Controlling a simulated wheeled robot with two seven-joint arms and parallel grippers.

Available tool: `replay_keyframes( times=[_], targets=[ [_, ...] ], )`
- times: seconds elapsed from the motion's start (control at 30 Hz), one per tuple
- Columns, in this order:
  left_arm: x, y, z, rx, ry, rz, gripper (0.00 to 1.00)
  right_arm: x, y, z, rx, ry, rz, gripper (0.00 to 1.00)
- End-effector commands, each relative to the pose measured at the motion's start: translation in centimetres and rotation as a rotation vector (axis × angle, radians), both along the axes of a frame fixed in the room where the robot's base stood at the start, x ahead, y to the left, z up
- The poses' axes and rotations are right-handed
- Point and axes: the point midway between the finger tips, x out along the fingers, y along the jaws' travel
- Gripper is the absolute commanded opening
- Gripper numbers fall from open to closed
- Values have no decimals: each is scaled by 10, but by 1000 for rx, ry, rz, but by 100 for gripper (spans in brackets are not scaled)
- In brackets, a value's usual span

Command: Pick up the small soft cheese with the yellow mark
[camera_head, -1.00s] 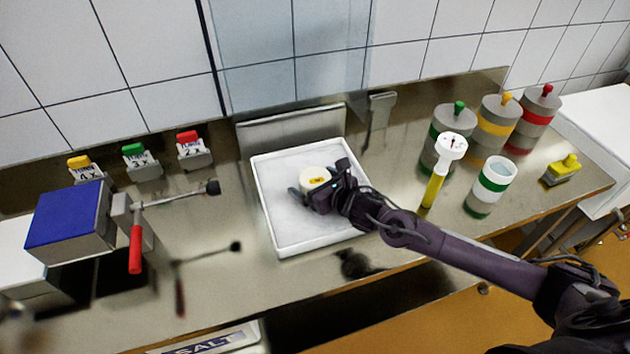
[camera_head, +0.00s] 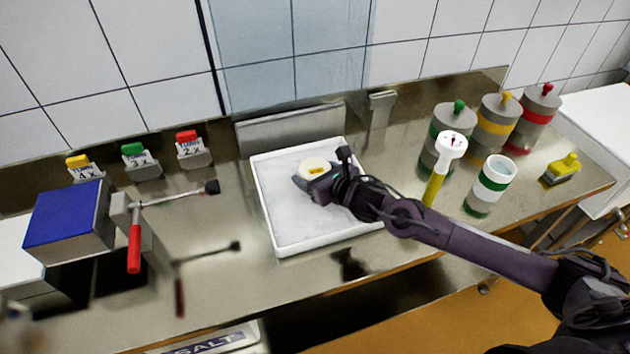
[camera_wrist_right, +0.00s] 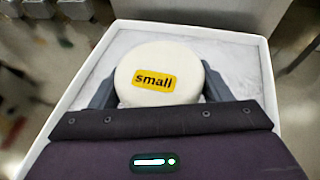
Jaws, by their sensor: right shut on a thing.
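The small soft cheese (camera_head: 314,166) is a round white piece with a yellow mark on top, over the white tray (camera_head: 262,205). In the right wrist view the cheese (camera_wrist_right: 158,58) shows a yellow label reading "small". My right gripper (camera_head: 316,178) is shut on the cheese, with one finger on each side of it; the gripper also shows in the right wrist view (camera_wrist_right: 156,92). I cannot tell exactly how far the cheese is above the tray floor. My left gripper is not in view.
A blue-topped press (camera_head: 68,218) with a red-handled lever (camera_head: 135,248) stands at left. Yellow, green and red tagged blocks (camera_head: 141,160) line the back. At right are knobbed moulds (camera_head: 497,125), a yellow-handled gauge (camera_head: 436,185), a green-banded cup (camera_head: 492,183) and a yellow block (camera_head: 562,168).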

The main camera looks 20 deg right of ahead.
Motion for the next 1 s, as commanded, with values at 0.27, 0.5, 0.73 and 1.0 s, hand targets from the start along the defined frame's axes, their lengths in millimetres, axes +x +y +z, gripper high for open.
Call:
replay_keyframes(
  times=[0.27,0.5,0.73,1.0],
  targets=[
    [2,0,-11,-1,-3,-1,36,2,0,84,-1,-11,1,56],
    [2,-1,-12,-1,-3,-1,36,1,0,143,-1,-10,1,56],
    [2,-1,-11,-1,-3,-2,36,1,0,168,1,-6,0,56],
    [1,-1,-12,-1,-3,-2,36,1,0,171,2,-3,-1,56]
  ],
)
